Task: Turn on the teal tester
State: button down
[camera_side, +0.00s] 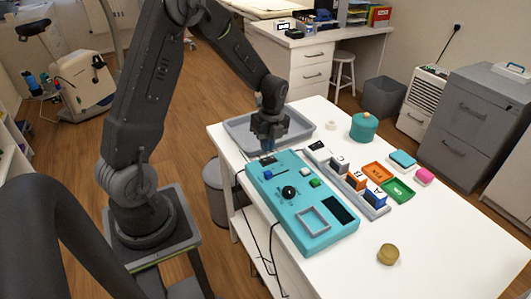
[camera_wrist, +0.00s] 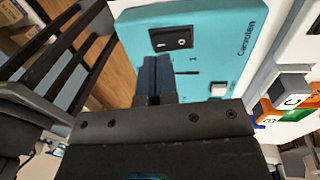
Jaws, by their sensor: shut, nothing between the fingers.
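The teal tester (camera_side: 288,163) lies on the white table; its teal panel (camera_wrist: 222,60) also fills the upper middle of the wrist view. A black rocker switch (camera_wrist: 171,39) sits near one end of the panel, with white marks on it. My gripper (camera_side: 268,150) is over that end of the tester. Its fingers (camera_wrist: 158,62) are shut and empty, just below the switch in the wrist view. I cannot tell whether they touch the panel. A black knob (camera_side: 289,192), a blue part (camera_side: 268,174) and a green button (camera_side: 315,183) are also on the tester.
A grey tray (camera_side: 235,134) lies behind my gripper. A teal pot (camera_side: 364,128), a rack with lettered blocks (camera_side: 356,178), an orange tray (camera_side: 378,172) and a green tray (camera_side: 398,190) stand to the right. A tan round object (camera_side: 388,254) is near the front. Cables hang at the left edge.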

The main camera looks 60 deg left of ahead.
aim_at(268, 158)
jog(key=shift+s+f, duration=0.15)
jog(key=shift+f, duration=0.65)
jog(key=shift+s+f, duration=0.1)
jog(key=shift+f, duration=0.7)
jog(key=shift+s+f, duration=0.15)
jog(key=shift+f, duration=0.2)
jog(key=shift+w+r, duration=0.25)
jog(key=shift+w, duration=0.6)
